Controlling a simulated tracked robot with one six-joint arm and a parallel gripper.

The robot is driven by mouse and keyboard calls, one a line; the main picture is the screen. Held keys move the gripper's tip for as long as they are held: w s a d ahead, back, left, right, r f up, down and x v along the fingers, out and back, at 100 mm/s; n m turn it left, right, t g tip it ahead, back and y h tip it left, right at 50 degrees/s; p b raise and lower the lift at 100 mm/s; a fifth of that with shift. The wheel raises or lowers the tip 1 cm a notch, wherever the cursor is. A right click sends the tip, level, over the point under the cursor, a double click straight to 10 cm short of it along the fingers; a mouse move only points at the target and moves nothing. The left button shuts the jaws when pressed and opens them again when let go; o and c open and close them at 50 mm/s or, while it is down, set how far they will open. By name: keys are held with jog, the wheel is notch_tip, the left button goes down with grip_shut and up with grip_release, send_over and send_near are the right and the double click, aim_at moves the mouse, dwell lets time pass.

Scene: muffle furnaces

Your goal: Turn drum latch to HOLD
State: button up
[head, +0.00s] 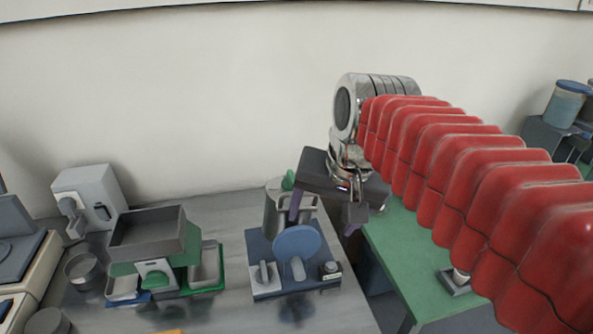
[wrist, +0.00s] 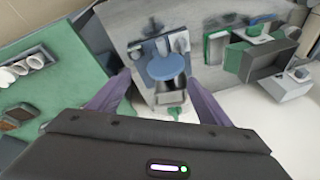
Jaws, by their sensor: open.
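A small device on a blue base (head: 255,240) stands on the grey bench. It has a blue disc (head: 296,243) in front of a grey metal drum (head: 275,212) with a green knob on top. A grey lever on a light plate (head: 264,276) sits at its front left, and a dark round knob (head: 331,269) at its front right. I cannot tell which part is the latch, and no HOLD marking is readable. My gripper (head: 325,208) is open and empty, above and behind the device's right side. In the wrist view the blue disc (wrist: 165,66) shows between the fingers.
A green and grey machine with trays (head: 150,235) stands left of the device, with a grey unit (head: 90,195) behind it. A green table (head: 405,250) is at the right, across a gap. The bench front below the device is clear.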

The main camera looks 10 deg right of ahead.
jog(key=w+d+r+m+g+y, duration=0.1)
jog(key=w+r+m, duration=0.2)
jog(key=w, duration=0.3)
jog(key=w+d+r+m+g+y, duration=0.1)
jog(key=w+r+m, duration=0.25)
jog(key=w, duration=0.35)
jog(key=m+g+y, duration=0.2)
jog(key=m, duration=0.5)
send_near(293, 176)
jog(key=a+v, duration=0.1)
jog(key=v, duration=0.5)
jog(key=shift+w+d+f+n, duration=0.1)
jog(key=shift+d+n, duration=0.05)
jog(key=shift+n, duration=0.1)
jog(key=x, duration=1.4)
jog(key=shift+d, duration=0.2)
jog(key=shift+c, duration=0.5)
jog(key=c, duration=0.9)
jog(key=shift+d, duration=0.2)
jog(key=shift+c, duration=0.2)
jog(key=shift+a, duration=0.15)
